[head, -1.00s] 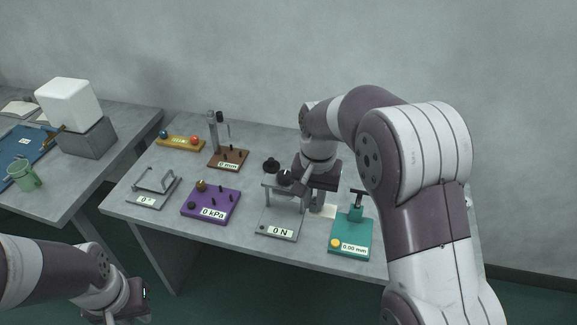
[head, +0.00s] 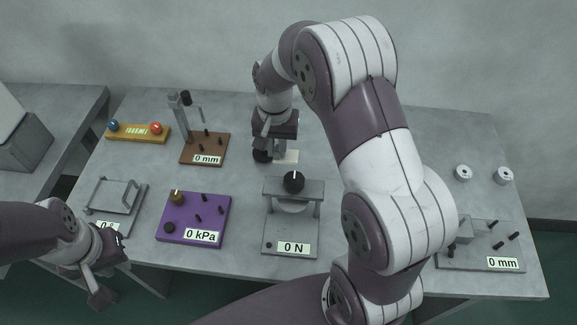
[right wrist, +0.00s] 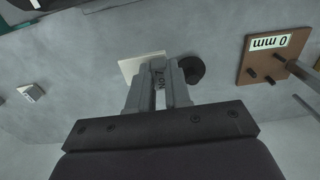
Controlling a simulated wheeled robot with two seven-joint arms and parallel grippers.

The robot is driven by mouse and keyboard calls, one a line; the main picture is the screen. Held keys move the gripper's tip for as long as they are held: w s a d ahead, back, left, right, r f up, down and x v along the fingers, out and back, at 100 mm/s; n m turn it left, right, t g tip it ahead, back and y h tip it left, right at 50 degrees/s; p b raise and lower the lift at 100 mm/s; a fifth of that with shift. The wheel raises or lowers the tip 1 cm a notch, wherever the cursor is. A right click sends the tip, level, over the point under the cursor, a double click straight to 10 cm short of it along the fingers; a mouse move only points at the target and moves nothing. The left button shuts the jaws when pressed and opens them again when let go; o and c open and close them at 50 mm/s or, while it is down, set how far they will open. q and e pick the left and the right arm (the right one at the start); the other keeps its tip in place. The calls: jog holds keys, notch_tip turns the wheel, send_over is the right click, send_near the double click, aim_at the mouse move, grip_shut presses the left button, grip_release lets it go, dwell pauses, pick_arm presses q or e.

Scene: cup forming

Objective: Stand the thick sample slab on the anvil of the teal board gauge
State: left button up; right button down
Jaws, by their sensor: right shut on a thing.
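My right gripper (head: 272,147) is at the back of the table, behind the 0 N gauge. In the right wrist view, its fingers (right wrist: 160,82) are shut on a small grey slab (right wrist: 160,74) with a dark mark that looks like digits. A pale square card (right wrist: 144,66) lies under the fingertips. I cannot tell whether the slab touches it. The teal board gauge is hidden behind my right arm in the head view, so its anvil cannot be seen there. My left gripper (head: 104,273) is at the front left, off the table edge; its jaw opening is unclear.
A black knob (head: 261,156) stands beside my right gripper. The 0 N gauge (head: 290,238), purple 0 kPa board (head: 190,222) and brown 0 mm stand (head: 205,150) are nearby. A grey 0 mm board (head: 480,259) and two white discs (head: 463,172) are at the right.

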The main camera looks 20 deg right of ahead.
send_over(278, 169)
jog(key=s+a, duration=0.1)
jog(key=s, duration=0.2)
jog(key=f, duration=0.9)
jog(key=shift+a, duration=0.2)
jog(key=shift+w+f, duration=0.1)
jog(key=shift+f, duration=0.15)
jog(key=c, duration=1.1)
grip_release()
